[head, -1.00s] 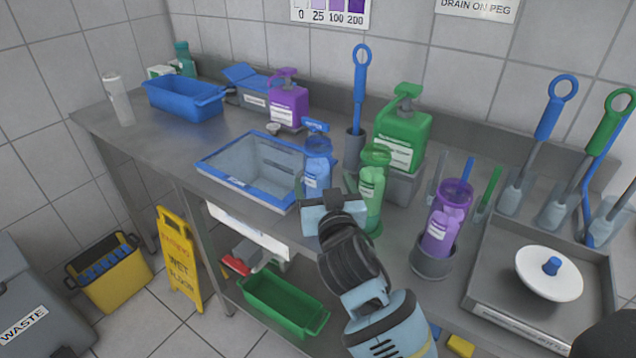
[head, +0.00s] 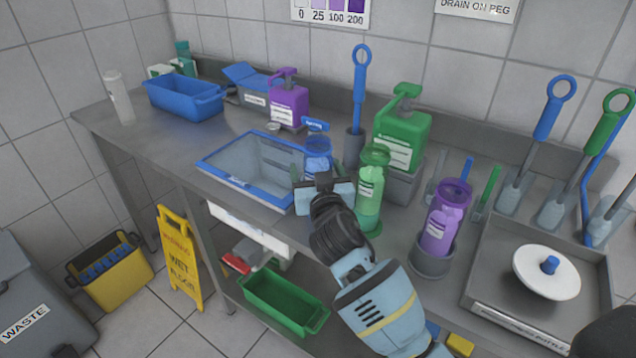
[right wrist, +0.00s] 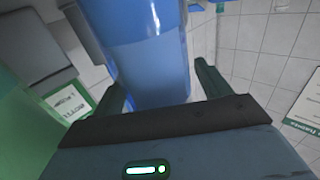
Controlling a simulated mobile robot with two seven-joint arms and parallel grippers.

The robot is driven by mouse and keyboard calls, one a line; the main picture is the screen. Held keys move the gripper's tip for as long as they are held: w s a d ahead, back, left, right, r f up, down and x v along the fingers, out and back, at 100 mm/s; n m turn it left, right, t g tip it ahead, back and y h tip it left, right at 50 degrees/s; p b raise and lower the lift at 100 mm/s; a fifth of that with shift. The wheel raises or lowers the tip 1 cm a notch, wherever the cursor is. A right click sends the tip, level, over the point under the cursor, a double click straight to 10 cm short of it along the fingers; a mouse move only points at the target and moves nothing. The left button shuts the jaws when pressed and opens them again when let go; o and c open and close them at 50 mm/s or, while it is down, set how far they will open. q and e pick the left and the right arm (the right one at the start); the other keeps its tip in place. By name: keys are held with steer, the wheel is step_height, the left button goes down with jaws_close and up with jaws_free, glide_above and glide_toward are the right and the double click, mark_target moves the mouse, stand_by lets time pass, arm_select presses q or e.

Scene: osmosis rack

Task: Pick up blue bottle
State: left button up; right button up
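My right gripper (head: 323,182) is at the near side of the bottle. In the right wrist view the blue bottle (right wrist: 150,60) rises between the two fingers of my right gripper (right wrist: 160,82). The fingers are spread, one on each side of it; I cannot tell if either touches. My left gripper is not in view.
A green bottle (head: 370,190) stands close to the right of my right gripper. A purple bottle (head: 440,230) sits in a grey holder farther right. The blue-rimmed basin (head: 225,178) lies to the left. A green pump container (head: 402,138) and a blue-handled brush (head: 360,90) stand behind.

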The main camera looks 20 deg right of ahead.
steer(key=c, duration=1)
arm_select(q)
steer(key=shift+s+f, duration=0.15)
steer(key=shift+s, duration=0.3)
arm_select(e)
steer(key=shift+r, duration=0.1)
